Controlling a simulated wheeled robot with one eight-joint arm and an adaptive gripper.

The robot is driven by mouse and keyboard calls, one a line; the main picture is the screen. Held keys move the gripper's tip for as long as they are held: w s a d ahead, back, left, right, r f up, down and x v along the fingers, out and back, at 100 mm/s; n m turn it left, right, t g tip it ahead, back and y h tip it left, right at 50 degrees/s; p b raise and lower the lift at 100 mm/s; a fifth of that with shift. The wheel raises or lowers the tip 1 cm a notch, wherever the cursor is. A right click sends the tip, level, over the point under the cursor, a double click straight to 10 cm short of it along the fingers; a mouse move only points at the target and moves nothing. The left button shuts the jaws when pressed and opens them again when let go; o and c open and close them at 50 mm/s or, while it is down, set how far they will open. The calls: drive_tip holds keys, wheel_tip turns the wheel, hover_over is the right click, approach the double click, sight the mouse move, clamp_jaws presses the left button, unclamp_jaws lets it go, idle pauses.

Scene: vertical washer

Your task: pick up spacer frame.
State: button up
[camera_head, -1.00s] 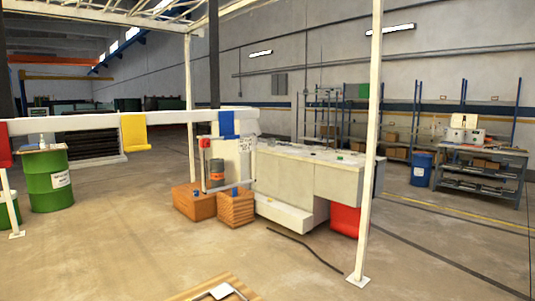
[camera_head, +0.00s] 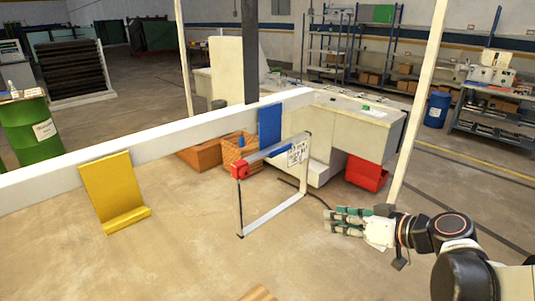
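The spacer frame is a thin rectangular frame (camera_head: 276,218) in the middle of the head view. It is grey and white with dark side edges, a red block (camera_head: 240,170) at its upper left corner and a printed label at its upper right. It appears upright and slightly tilted, next to the long white beam; I cannot tell what holds it up. My gripper (camera_head: 332,220) is to the right of the frame, apart from it. Its green-padded fingers are extended leftward with gaps between them, and nothing shows between them.
A white beam (camera_head: 140,150) crosses on the left, bearing a yellow bracket (camera_head: 112,192) and a blue bracket (camera_head: 270,127). Orange boxes (camera_head: 203,154) and a white machine (camera_head: 362,130) stand behind. A thin white post (camera_head: 424,100) rises behind my arm.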

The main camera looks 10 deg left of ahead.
sight(308, 162)
drive_tip(key=w+d+r+n+t+y+p, duration=0.1)
drive_tip(key=w+r+n+t+y+p, duration=0.2)
drive_tip(key=r+p, duration=0.4)
drive_tip(key=shift+g+y, duration=0.3)
drive_tip(key=shift+y, duration=0.4)
drive_tip(key=x, duration=0.9)
drive_tip(key=w+r+x, duration=0.1)
drive_tip(key=x, duration=0.4)
drive_tip(key=shift+d, duration=0.4)
clamp_jaws()
